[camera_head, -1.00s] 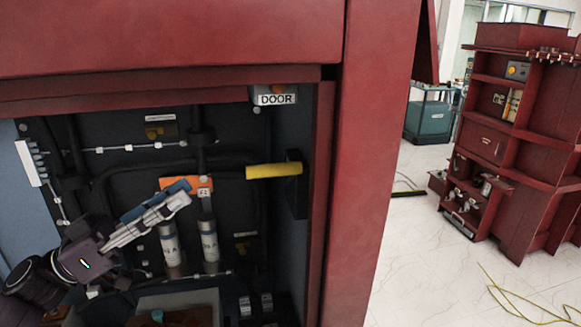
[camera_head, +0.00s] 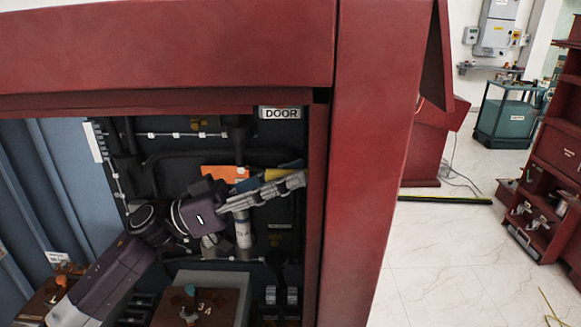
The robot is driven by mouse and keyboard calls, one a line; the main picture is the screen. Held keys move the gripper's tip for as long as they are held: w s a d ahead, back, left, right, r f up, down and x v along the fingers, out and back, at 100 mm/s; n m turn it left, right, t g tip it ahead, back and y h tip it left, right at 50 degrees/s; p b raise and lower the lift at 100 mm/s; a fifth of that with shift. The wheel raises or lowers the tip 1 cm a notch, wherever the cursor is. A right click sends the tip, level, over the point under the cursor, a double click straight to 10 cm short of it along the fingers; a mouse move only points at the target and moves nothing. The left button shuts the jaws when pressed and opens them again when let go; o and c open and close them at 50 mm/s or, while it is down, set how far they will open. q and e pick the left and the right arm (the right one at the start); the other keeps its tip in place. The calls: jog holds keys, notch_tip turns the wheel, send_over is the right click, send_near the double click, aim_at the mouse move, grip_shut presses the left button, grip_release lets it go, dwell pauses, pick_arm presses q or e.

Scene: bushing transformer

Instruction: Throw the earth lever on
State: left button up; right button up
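The earth lever's yellow handle (camera_head: 291,164) shows only in part inside the red cabinet, near its right inner wall. My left gripper (camera_head: 295,180) covers most of it from the front. The gripper's grey and blue fingers point right and lie across or beside the handle. I cannot tell whether they touch it or how far apart they are. My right gripper is not in view.
The red cabinet frame (camera_head: 375,150) bounds the opening on the right, with a DOOR sign (camera_head: 280,113) at the top. Grey cylinders (camera_head: 243,234) stand below my gripper. A brown block (camera_head: 200,300) is lower down. Open floor (camera_head: 440,270) lies right.

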pick_arm(q)
jog(key=shift+d, duration=0.1)
jog(key=c, duration=0.9)
grip_shut()
